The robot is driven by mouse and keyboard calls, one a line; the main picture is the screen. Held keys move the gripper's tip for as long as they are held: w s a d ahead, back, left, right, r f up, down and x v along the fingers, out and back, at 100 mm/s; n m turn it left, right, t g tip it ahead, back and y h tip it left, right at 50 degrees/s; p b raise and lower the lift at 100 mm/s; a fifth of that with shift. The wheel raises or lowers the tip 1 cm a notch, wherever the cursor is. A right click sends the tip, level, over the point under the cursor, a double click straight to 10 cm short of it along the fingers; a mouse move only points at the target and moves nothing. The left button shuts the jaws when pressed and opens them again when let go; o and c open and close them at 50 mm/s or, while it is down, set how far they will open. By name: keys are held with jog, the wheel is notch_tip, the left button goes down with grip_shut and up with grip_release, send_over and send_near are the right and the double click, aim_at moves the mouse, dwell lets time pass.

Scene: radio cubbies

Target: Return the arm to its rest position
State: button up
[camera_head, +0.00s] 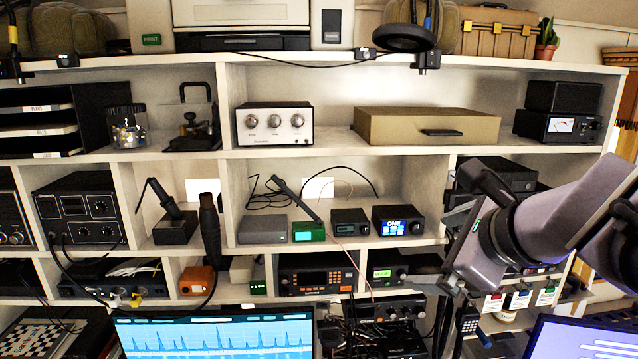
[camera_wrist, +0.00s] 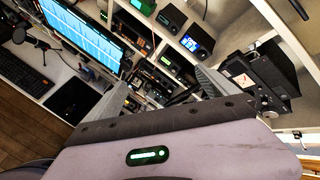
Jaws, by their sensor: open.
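My arm reaches in from the right in the head view, in front of the right-hand cubbies. My gripper (camera_head: 440,252) is at its end, and it also shows in the wrist view (camera_wrist: 163,90). Its two grey fingers stand apart, with nothing held between them. The gripper and wrist hide part of the right cubbies and the equipment in them. In the wrist view the shelf and desk appear tilted beyond the fingers.
White cubby shelves (camera_head: 226,160) hold radio gear, including a silver amplifier (camera_head: 274,124) and a tan case (camera_head: 426,127). A monitor (camera_head: 214,335) stands below; another screen (camera_head: 585,340) is at lower right. Headphones (camera_head: 404,38) hang at the top. A black meter box (camera_head: 556,126) stands above the arm.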

jog(key=s+a+f+n+g+b, duration=0.1)
jog(key=s+a+f+n+b, duration=0.2)
jog(key=f, duration=1.1)
jog(key=s+a+f+n+g+b, duration=0.2)
jog(key=s+f+n+b, duration=0.7)
jog(key=f, duration=0.5)
jog(key=s+a+f+n+g+b, duration=0.1)
jog(key=s+a+f+n+b, duration=0.3)
jog(key=f, duration=1)
jog(key=s+n+b, duration=0.2)
jog(key=n+b, duration=0.2)
jog(key=shift+s+a+g+b, duration=0.25)
jog(key=shift+s+g+b, duration=0.05)
jog(key=shift+s, duration=0.1)
